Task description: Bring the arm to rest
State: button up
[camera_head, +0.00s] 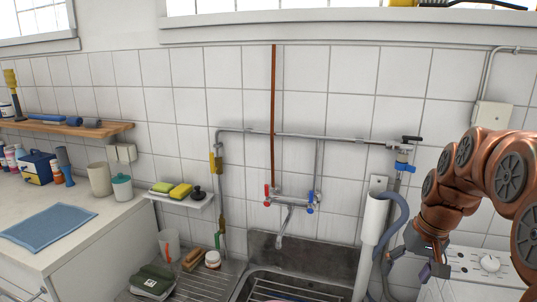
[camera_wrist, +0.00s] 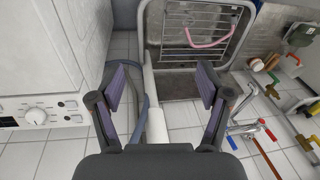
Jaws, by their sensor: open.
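My copper-coloured arm (camera_head: 470,180) comes in from the right in the head view, bent down over the white machine. My gripper (camera_head: 432,262) is at its end, low in front of the tiled wall, right of the grey hose. In the wrist view my gripper (camera_wrist: 160,85) is open, with its two dark fingers spread wide. Nothing is held between them. The white standpipe (camera_wrist: 156,122) and grey hose show behind the gap between the fingers.
A white machine (camera_head: 475,265) stands below my arm. The sink (camera_head: 275,285) with its taps (camera_head: 290,200) is left of it. The grey hose (camera_head: 395,222) hangs close to my gripper. A counter (camera_head: 75,240) with jars and a blue cloth (camera_head: 48,227) is at far left.

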jog(key=s+a+f+g, duration=0.1)
jog(key=s+a, duration=0.3)
jog(key=s, duration=0.5)
jog(key=s+a+f+n+g+h, duration=0.1)
jog(key=s+a+f, duration=0.2)
jog(key=s, duration=0.6)
jog(key=s+a+f+n+g, duration=0.1)
jog(key=s+a+f, duration=0.1)
jog(key=s+a, duration=0.3)
jog(key=s, duration=0.4)
jog(key=shift+f, duration=0.35)
jog(key=shift+s+a, duration=0.1)
